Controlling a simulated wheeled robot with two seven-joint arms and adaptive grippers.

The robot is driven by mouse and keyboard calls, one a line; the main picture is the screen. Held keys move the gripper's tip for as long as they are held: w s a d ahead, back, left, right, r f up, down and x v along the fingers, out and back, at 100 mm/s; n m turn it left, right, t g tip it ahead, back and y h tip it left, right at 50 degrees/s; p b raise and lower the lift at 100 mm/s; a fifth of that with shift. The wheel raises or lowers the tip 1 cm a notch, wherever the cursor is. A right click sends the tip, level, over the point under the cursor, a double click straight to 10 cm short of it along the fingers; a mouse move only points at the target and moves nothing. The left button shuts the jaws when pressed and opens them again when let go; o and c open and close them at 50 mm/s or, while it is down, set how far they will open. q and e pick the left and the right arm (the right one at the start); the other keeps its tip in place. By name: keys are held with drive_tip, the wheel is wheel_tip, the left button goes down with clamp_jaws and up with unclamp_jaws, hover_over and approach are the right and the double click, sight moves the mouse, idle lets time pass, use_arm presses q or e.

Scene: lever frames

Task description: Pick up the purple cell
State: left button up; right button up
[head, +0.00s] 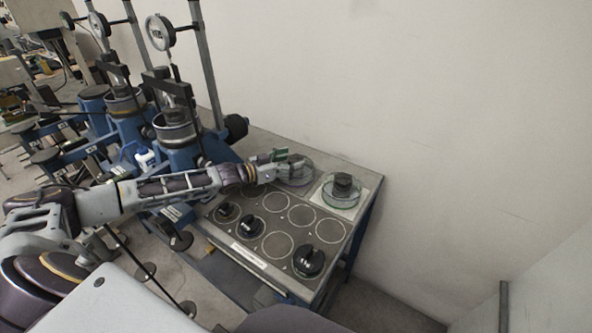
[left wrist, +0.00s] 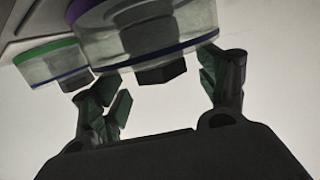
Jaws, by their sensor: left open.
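The purple cell (left wrist: 140,40) is a clear round dish with a purple band and a dark block-shaped knob, large in the left wrist view. In the head view a round clear cell (head: 300,178) sits at the back of the bench, partly hidden by my left gripper (head: 283,157). My left gripper also shows in the left wrist view (left wrist: 168,92), open, with its fingers apart on either side of the dark knob. I see no grip on the knob. My right gripper is not in view.
A green-banded cell (left wrist: 50,62) is close beside the purple one. In the head view a glass cell (head: 341,195) with a dark knob stands on a white plate. Black-knobbed pieces (head: 308,262) sit on the dark ringed panel (head: 262,225). Blue dial-gauge presses (head: 180,135) stand left; a wall is behind.

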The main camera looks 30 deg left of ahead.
sight(296, 158)
use_arm(q)
drive_tip(key=shift+w+d, duration=0.3)
drive_tip(key=shift+w, duration=0.25)
drive_tip(key=shift+w+d+f, duration=0.1)
drive_tip(key=shift+w+d, duration=0.05)
drive_tip(key=shift+w, duration=0.25)
drive_tip(key=shift+w+d, duration=0.15)
drive_tip(key=shift+w, duration=0.05)
drive_tip(key=shift+f, duration=0.1)
drive_tip(key=c, duration=1.1)
clamp_jaws()
drive_tip(key=shift+r, duration=0.2)
drive_tip(key=shift+w, duration=0.1)
drive_tip(key=shift+r, duration=0.45)
wheel_tip(296, 158, up, 7)
drive_tip(key=shift+p, duration=0.45)
drive_tip(key=shift+r, duration=1.05)
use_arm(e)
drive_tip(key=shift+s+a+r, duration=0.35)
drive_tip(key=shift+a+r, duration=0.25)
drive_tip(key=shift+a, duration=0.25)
